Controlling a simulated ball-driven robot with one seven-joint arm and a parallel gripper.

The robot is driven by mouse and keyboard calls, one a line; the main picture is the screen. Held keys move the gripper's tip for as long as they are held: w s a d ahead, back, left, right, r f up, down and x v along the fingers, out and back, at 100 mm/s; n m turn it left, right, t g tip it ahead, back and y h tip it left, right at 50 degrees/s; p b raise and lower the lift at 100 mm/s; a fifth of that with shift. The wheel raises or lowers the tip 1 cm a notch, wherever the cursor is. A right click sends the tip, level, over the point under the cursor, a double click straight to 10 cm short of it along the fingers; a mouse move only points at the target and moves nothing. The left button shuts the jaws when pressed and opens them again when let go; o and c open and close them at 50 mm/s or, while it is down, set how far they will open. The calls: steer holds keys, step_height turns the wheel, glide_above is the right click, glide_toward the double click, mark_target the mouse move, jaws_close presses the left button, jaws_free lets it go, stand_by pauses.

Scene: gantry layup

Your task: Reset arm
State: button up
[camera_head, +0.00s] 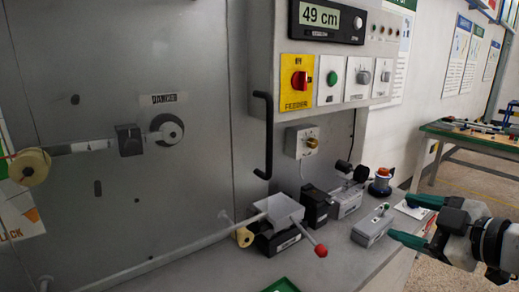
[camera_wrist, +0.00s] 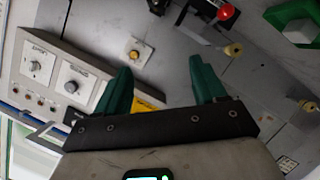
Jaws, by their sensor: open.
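My gripper (camera_head: 412,220) is at the right of the head view, its two green fingers apart with nothing between them. It hangs at the right front edge of the grey bench, close to a small grey box (camera_head: 373,226) with a green-topped switch; I cannot tell whether they touch. In the wrist view my gripper (camera_wrist: 160,85) also shows its green fingers spread and empty, with grey panel surface beyond them.
A control panel (camera_head: 330,75) with a "49 cm" display and a yellow feeder switch (camera_head: 298,82) is on the wall. A red-knobbed lever (camera_head: 320,250) and several small devices crowd the bench. A green-topped table (camera_head: 475,137) stands behind at right, with open floor before it.

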steer(key=s+a+f+m+g+h+p, duration=0.1)
steer(key=s+f+m+g, duration=0.2)
steer(key=f, duration=0.5)
steer(key=s+a+f+m+g+h+p, duration=0.1)
steer(key=s+f+m, duration=0.2)
steer(key=s+f, duration=0.35)
steer(key=s+f+m+g+h+p, duration=0.1)
steer(key=s+f+m+g+p, duration=0.2)
steer(key=f, duration=0.5)
steer(key=s+f+m+g+h, duration=0.1)
steer(key=s+f, duration=0.2)
steer(key=s, duration=0.4)
steer(key=s+d+f+m+g+h+p, duration=0.1)
steer(key=s+f+m+g, duration=0.1)
steer(key=s, duration=0.5)
steer(key=s+d+f+m+g+h, duration=0.1)
steer(key=s+f+g, duration=0.1)
steer(key=s+f, duration=0.2)
steer(key=s, duration=0.3)
steer(key=shift+f+m+h, duration=0.3)
steer(key=shift+m, duration=0.1)
